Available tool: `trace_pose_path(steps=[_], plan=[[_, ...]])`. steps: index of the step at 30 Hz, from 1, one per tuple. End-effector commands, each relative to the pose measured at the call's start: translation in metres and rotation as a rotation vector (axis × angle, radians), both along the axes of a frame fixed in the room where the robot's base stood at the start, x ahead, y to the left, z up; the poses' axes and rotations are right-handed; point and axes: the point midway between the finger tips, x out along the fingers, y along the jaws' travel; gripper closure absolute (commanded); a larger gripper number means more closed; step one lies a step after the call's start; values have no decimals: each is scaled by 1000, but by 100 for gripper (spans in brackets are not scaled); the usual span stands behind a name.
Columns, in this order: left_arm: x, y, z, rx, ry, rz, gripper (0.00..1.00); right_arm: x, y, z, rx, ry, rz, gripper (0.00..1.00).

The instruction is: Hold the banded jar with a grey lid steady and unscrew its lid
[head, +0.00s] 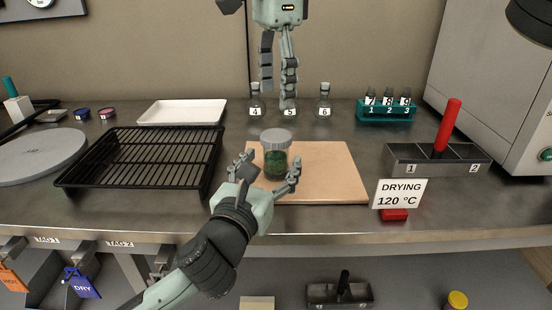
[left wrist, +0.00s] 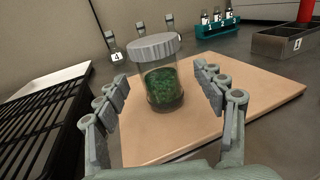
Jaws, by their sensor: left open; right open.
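The jar (head: 276,160) stands upright on the tan board (head: 330,175), with a grey lid (head: 276,136) on top and green contents. It also shows in the left wrist view (left wrist: 161,85), where its grey lid (left wrist: 155,46) sits level. My left gripper (head: 268,178) is open, with its fingers on either side of the jar; in the left wrist view gaps show between the fingers and the glass. My right gripper (head: 278,88) is open and empty, pointing down above the back of the bench, higher than and behind the jar.
A black wire rack (head: 140,160) stands left of the board. Flasks labelled 4, 5 and 6 (head: 324,100) stand behind.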

Motion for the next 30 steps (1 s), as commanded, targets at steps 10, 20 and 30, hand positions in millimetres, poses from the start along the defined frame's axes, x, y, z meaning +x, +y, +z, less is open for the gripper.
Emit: trace_pose_path(steps=[10, 20, 30], plan=[[34, -11, 1, -1, -1, 0, 31, 0, 0, 0, 0, 0, 0, 33], [35, -11, 0, -1, 0, 0, 37, 0, 0, 0, 0, 0, 0, 33], [35, -11, 0, -1, 0, 0, 79, 0, 0, 0, 0, 0, 0, 33]])
